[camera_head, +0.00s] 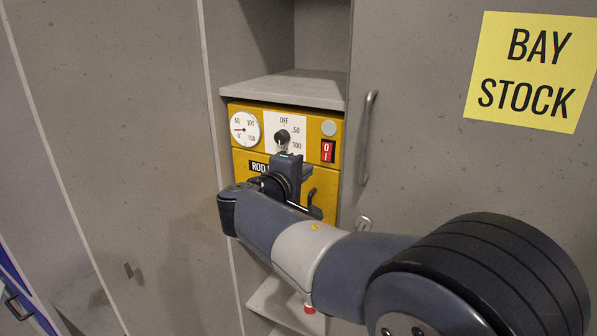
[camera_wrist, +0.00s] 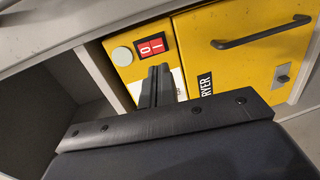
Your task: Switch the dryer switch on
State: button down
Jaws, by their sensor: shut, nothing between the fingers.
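The dryer switch (camera_head: 327,151) is a small red rocker marked 0 and I, on the right of the yellow dryer's front panel (camera_head: 315,125). It also shows in the wrist view (camera_wrist: 152,47), just beyond my fingertips. I cannot tell which side is pressed. My gripper (camera_head: 285,156) is shut and empty in front of the panel, to the left of the switch and just below the dial knob in the head view. In the wrist view the closed fingers (camera_wrist: 158,72) point at the panel and cover part of the white dial plate. Contact with the panel cannot be told.
A black knob (camera_head: 283,136) sits on a white dial plate, with a round gauge (camera_head: 244,129) to its left. A grey shelf (camera_head: 290,88) overhangs the panel. A cabinet door handle (camera_head: 367,138) stands to the right. The dryer's door handle (camera_wrist: 262,32) projects below the panel.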

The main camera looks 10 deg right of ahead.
aim_at(326, 159)
jog(key=p+x, duration=0.2)
jog(key=x, duration=0.6)
jog(key=shift+w+d, duration=0.2)
jog(key=shift+w, duration=0.1)
jog(key=shift+f, duration=0.1)
jog(key=shift+w+d+f+b, duration=0.15)
jog(key=shift+f+b, duration=0.15)
jog(key=shift+b, duration=0.6)
jog(key=shift+r, duration=0.3)
jog(key=shift+w, duration=0.1)
